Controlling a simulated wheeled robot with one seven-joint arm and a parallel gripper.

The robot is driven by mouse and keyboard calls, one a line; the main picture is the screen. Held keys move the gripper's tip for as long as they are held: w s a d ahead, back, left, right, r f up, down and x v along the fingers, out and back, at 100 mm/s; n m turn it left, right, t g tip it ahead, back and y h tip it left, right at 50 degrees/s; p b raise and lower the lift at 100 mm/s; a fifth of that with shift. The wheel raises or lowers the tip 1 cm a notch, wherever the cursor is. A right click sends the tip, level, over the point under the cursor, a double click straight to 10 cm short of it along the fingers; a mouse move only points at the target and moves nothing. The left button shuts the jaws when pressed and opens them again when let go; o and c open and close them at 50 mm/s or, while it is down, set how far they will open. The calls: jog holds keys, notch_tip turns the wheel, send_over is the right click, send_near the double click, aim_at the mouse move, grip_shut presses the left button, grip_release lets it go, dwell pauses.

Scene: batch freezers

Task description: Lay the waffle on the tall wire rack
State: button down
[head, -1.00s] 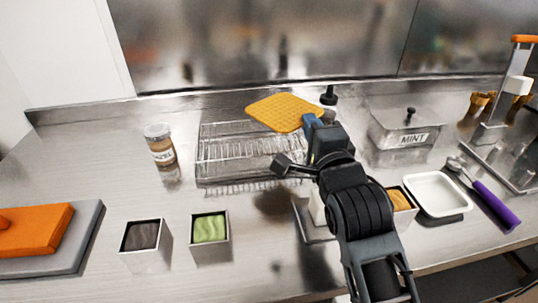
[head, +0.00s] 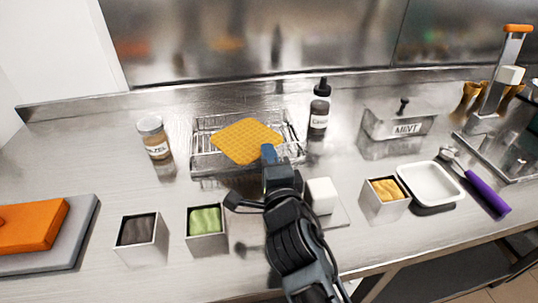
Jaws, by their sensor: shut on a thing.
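The waffle (head: 246,140) is a flat golden-yellow square with a grid pattern. My gripper (head: 268,153) is shut on its near right edge. The waffle is over the wire rack (head: 205,163), which stands on the steel counter and shows around the waffle on its left, right and near sides. I cannot tell whether the waffle touches the rack or hovers just above it. The waffle hides the middle of the rack, and my wrist covers part of its near right side.
A hazel jar (head: 154,138) stands left of the rack, and a black-capped bottle (head: 319,107) right of it. Tubs of dark (head: 142,243), green (head: 206,232) and yellow (head: 385,202) contents stand nearer. A white block (head: 321,196) sits right of my wrist. A MINT container (head: 398,125) is farther right.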

jog(key=shift+f, duration=0.15)
jog(key=c, duration=1.3)
grip_release()
